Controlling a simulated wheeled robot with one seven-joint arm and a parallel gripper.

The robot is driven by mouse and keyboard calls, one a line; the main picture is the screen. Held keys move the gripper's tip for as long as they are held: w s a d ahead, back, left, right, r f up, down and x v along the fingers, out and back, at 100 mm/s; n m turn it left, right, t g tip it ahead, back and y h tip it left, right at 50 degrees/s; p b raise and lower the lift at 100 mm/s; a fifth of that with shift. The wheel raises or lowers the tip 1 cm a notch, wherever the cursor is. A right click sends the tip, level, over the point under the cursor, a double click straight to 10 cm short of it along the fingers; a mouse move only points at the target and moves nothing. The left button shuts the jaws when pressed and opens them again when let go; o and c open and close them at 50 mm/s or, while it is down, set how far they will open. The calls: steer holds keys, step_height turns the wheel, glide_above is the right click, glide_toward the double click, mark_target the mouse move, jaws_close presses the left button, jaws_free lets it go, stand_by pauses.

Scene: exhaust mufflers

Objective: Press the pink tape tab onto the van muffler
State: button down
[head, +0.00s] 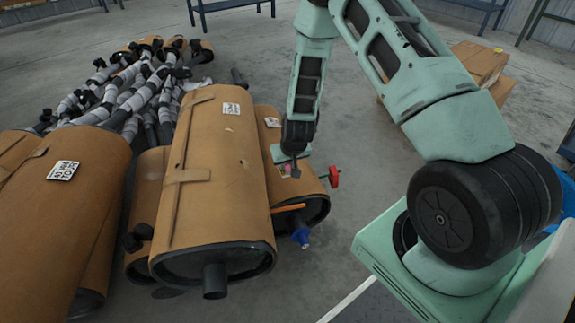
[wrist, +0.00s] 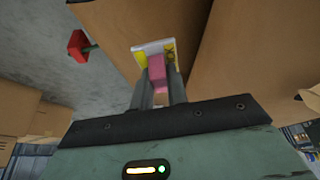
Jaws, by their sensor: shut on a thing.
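My gripper (head: 289,166) is over the brown-wrapped muffler (head: 290,188) at the right of the pile, its fingers pointing down. In the wrist view my gripper (wrist: 161,82) is shut on the pink tape tab (wrist: 157,71), which shows between the two grey fingers. A small piece of pink also shows at the fingertips in the head view (head: 286,168). A white and yellow label (wrist: 154,48) lies just beyond the tab. Brown wrapping is behind it; I cannot tell whether the tab touches it. No readable marking tells me which muffler is the van muffler.
A larger wrapped muffler (head: 216,170) lies left of my gripper, another (head: 65,215) at far left. A red knob (head: 334,176) and a blue-tipped part (head: 300,235) stick out near the right muffler. Cardboard boxes (head: 478,62) stand behind. Grey floor is clear between.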

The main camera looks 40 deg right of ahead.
steer(key=shift+d+f, duration=0.3)
steer(key=shift+f, duration=0.4)
steer(key=shift+f+b, duration=2.85)
steer(key=shift+f, duration=0.65)
steer(key=shift+f, duration=0.35)
steer(key=shift+r+p, duration=0.35)
steer(key=shift+r, duration=0.15)
steer(key=shift+f+b, duration=0.3)
steer(key=shift+f, duration=0.15)
